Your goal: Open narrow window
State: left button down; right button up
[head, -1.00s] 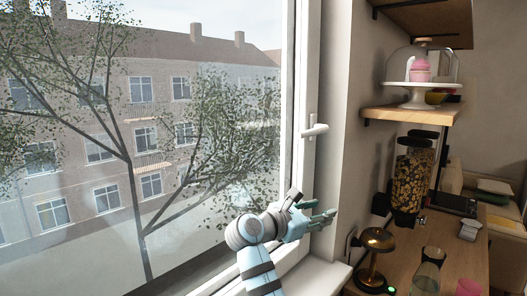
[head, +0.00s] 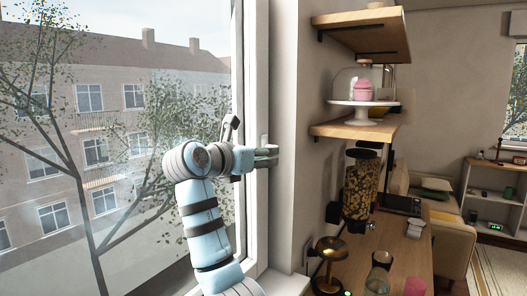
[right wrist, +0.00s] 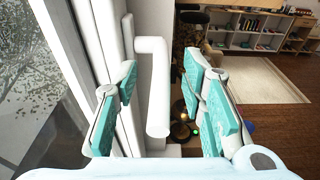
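The narrow window has a white frame (head: 261,60) along its right side, and its glass fills the left of the head view. In the right wrist view the white handle (right wrist: 157,90) hangs down from its neck. In the head view the handle is mostly hidden behind my right gripper (head: 266,156). In the wrist view my right gripper (right wrist: 160,78) is open. Its teal pads stand on either side of the handle, with gaps visible on both sides. The window looks closed. My left gripper is not in view.
To the right of the window are wall shelves (head: 357,130) with a domed cake stand (head: 363,102). Below them a wooden counter (head: 400,250) holds a brass lamp (head: 330,250), a cereal dispenser (head: 361,190) and glassware. Open floor and a rug (head: 495,262) lie at the far right.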

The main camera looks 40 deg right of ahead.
jog(key=shift+x, duration=0.95)
jog(key=shift+a, duration=0.1)
grip_shut()
jog(key=s+d+m+g+b, duration=0.1)
jog(key=s, duration=0.5)
jog(key=shift+s, duration=0.35)
jog(key=shift+d+g, duration=0.1)
jog(key=shift+g, duration=0.2)
